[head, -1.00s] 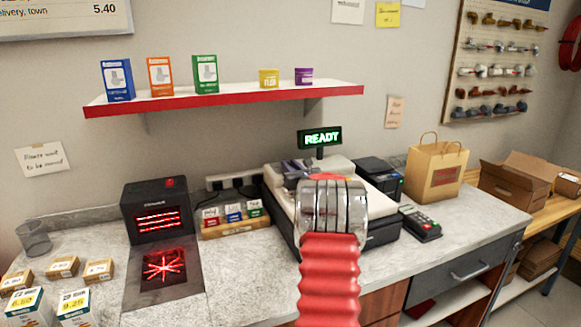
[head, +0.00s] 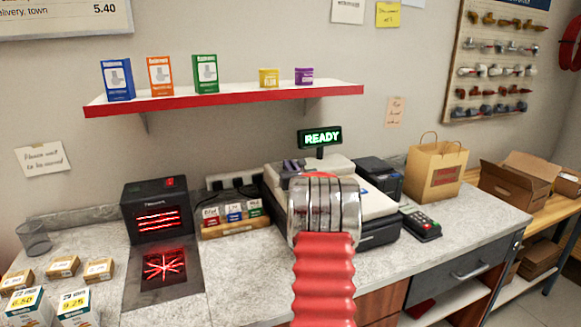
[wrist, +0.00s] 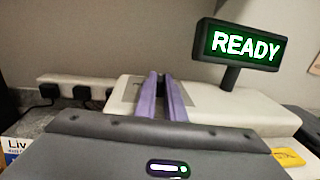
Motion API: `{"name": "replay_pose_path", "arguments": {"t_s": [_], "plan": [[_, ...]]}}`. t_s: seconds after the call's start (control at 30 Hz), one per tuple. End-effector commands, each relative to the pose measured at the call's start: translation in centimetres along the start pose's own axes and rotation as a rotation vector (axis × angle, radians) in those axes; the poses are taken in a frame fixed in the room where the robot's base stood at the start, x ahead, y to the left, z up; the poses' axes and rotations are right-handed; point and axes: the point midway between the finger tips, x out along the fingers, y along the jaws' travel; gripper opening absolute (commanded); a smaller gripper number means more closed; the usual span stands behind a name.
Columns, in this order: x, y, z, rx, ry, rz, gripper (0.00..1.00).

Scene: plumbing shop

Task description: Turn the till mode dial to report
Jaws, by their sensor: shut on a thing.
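The till (head: 377,205), cream on top with a dark drawer body, stands on the counter behind my arm. Its display (head: 320,138) reads READY in green, and the same display shows in the wrist view (wrist: 244,44). My gripper (head: 293,165) is at the till's top left, its two purple fingers close together; they also show in the wrist view (wrist: 163,80). The fingertips are at a grey panel (wrist: 130,92) on the till top. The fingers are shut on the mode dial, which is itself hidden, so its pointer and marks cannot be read.
A black scanner (head: 155,210) with red light and a rack of small cards (head: 232,218) stand left of the till. A card reader (head: 420,223) and paper bag (head: 436,172) stand right. The red-edged shelf (head: 230,97) hangs above. Counter front is partly clear.

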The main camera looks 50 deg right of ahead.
Motion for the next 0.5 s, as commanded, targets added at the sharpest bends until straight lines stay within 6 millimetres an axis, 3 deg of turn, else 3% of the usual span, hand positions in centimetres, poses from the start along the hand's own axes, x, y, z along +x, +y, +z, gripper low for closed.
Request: {"name": "replay_pose_path", "arguments": {"t_s": [0.5], "plan": [[-0.02,0.12,0.30,-0.001,-0.002,-0.035,0.00]]}}
